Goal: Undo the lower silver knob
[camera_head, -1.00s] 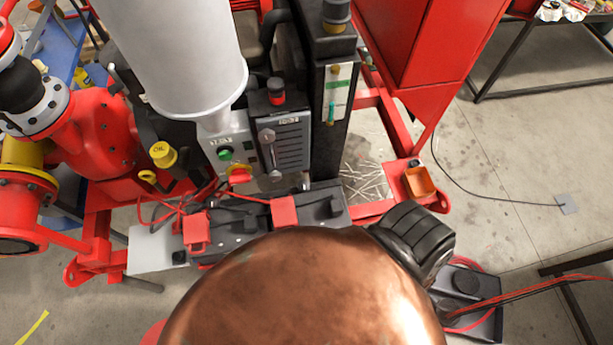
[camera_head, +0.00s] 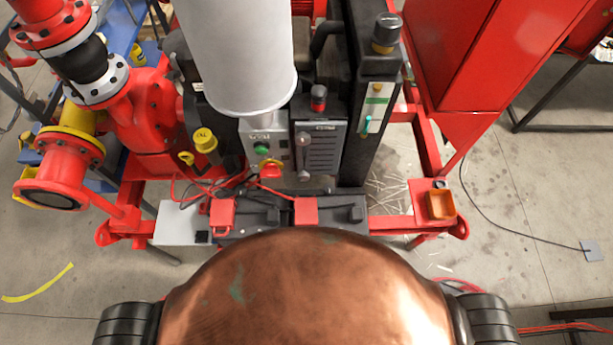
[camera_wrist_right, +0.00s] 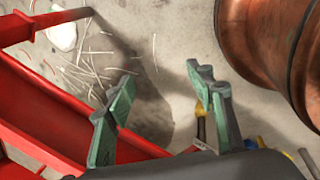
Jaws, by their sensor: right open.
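The grey control panel (camera_head: 318,152) stands in the middle of the head view, with dark vent slots. Two silver knobs sit on its left edge: an upper one (camera_head: 303,139) and the lower silver knob (camera_head: 304,175), close above the black battery. The lower knob is small here and I cannot tell how far it is turned. My right gripper (camera_wrist_right: 163,86) shows only in the right wrist view, its green-padded fingers apart and nothing between them. It hangs over floor and red frame, with no knob in that view. My left gripper is in neither current view.
A white cylinder (camera_head: 238,55) hangs over the box with a green button and red-yellow switch (camera_head: 270,168). Black batteries (camera_head: 335,210) with red terminal covers stand below. A red frame beam (camera_wrist_right: 70,115) runs close by the right gripper. Open floor lies at right.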

